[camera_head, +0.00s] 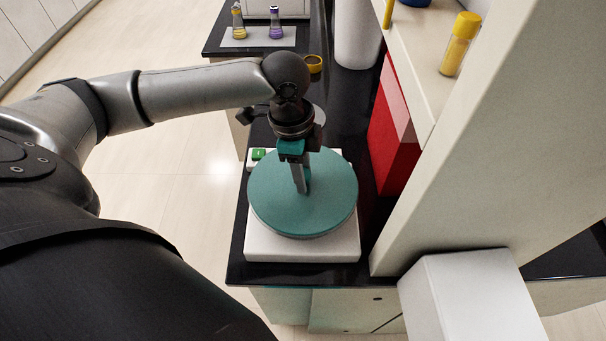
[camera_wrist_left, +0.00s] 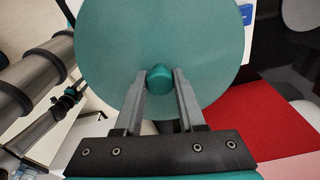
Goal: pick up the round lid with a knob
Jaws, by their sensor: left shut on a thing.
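The round teal lid (camera_head: 270,205) lies over a white square device on the black bench in the head view. Its knob (camera_wrist_left: 159,77) shows at the middle of the lid (camera_wrist_left: 110,60) in the left wrist view. My left gripper (camera_head: 302,189) reaches down over the lid's middle. In the left wrist view its two fingers (camera_wrist_left: 160,80) stand on either side of the knob and are shut on it. The knob is hidden behind the fingers in the head view. I cannot tell whether the lid touches the device. My right gripper is not in view.
The white device (camera_head: 300,247) has a green part (camera_head: 259,154) at its back left. A red box (camera_head: 394,130) and a pale wall (camera_head: 480,130) stand close on the right. Flasks with yellow (camera_head: 239,31) and purple (camera_head: 276,31) contents stand far back. A yellow ring-like item (camera_head: 314,64) lies behind my gripper.

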